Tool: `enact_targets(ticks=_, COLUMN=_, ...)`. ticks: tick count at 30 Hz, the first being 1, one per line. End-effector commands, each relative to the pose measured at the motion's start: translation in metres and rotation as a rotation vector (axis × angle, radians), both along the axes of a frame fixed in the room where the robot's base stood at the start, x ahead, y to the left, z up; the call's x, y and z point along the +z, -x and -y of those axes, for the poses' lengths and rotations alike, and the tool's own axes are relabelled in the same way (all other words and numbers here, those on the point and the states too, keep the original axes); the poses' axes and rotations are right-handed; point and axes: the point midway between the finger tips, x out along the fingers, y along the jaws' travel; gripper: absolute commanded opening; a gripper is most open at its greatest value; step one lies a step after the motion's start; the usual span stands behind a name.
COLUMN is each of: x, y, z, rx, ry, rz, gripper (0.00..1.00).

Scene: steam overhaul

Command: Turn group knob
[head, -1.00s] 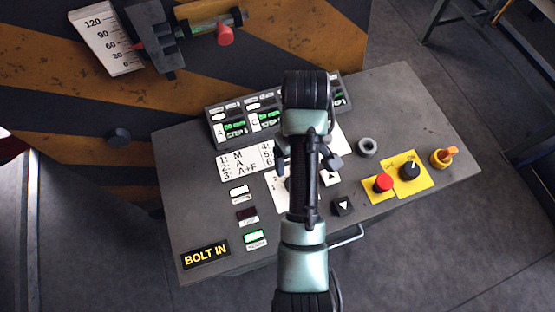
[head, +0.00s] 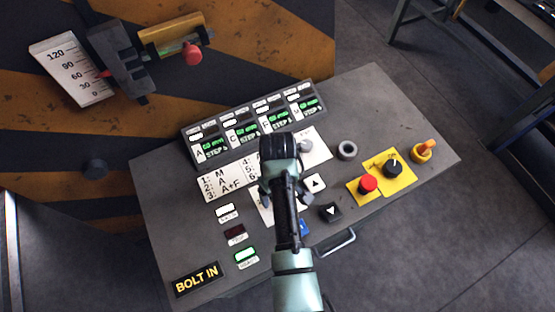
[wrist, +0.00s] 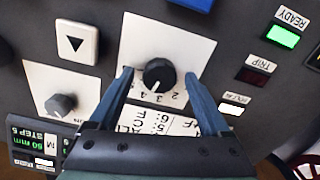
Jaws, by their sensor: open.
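The black knob (wrist: 158,75) sits on a white plate (wrist: 196,47) with numbers around it, in the middle of the wrist view. I take it to be the group knob. My gripper (wrist: 159,76) is open, with one blue finger on each side of this knob; I cannot tell whether either finger touches it.
Around the knob are a white arrow button (wrist: 76,43), a row of green displays (head: 216,145) and a lit READY lamp (wrist: 283,36). A red button (head: 368,183), a black switch (head: 393,168) and an orange switch (head: 424,150) stand at the panel's right.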

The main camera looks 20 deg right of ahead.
Motion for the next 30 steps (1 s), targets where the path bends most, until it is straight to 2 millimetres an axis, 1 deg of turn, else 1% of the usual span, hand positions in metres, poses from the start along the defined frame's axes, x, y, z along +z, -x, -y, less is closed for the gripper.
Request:
enact_targets(ticks=5, x=0.0002, y=-0.0001, z=0.0001, rx=0.0, ry=0.0, rz=0.0, gripper=0.81)
enact_targets(ticks=9, x=0.0003, y=-0.0001, z=0.0001, rx=0.0, ry=0.0, rz=0.0, gripper=0.56)
enact_targets(ticks=17, x=0.0005, y=-0.0001, z=0.0, rx=0.0, ry=0.0, rz=0.0, gripper=0.1)
enact_targets(ticks=18, x=0.0006, y=-0.0001, z=0.0, rx=0.0, ry=0.0, rz=0.0, gripper=0.02)
enact_targets(ticks=19, x=0.0006, y=-0.0001, z=0.0, rx=0.0, ry=0.0, rz=0.0, gripper=0.0)
enact_targets(ticks=26, x=0.0012, y=-0.0002, z=-0.0001, rx=-0.021, ry=-0.001, rz=0.0, gripper=0.0)
enact_targets(ticks=30, x=0.002, y=-0.0002, z=-0.0003, rx=-0.077, ry=-0.001, rz=-0.001, gripper=0.0)
